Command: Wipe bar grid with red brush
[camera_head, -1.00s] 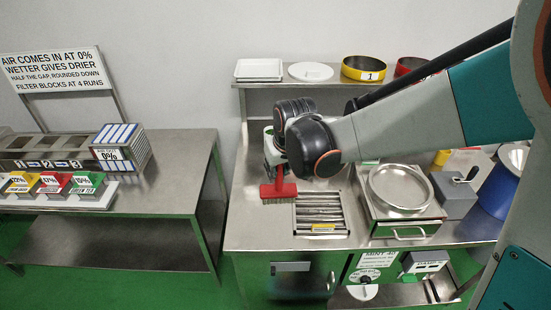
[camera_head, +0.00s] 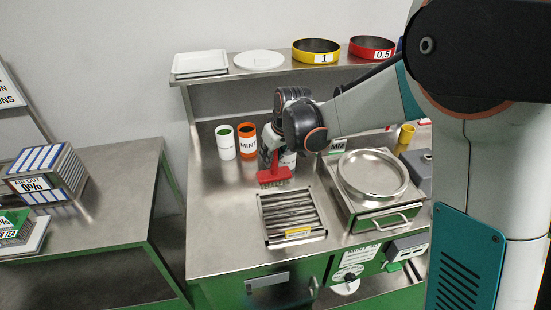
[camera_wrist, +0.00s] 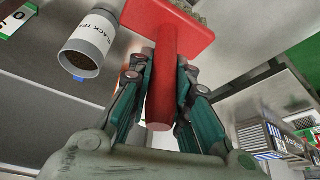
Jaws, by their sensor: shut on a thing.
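The red brush (camera_head: 274,173) has a red head with pale bristles facing down. My gripper (camera_wrist: 165,85) is shut on the brush's red handle (camera_wrist: 162,85), with the teal fingers on both sides of it. In the head view my arm hides most of the gripper. The bar grid (camera_head: 292,215) is a metal frame of parallel bars with a yellow label at its front edge, set on the steel bench. The brush is above and behind the grid's back left corner, apart from the bars.
A round pan on a steel drawer unit (camera_head: 373,175) stands right of the grid. A white-green cup (camera_head: 226,146) and an orange cup (camera_head: 247,143) stand behind left. A shelf with sieves (camera_head: 316,52) runs along the back. The bench left of the grid is clear.

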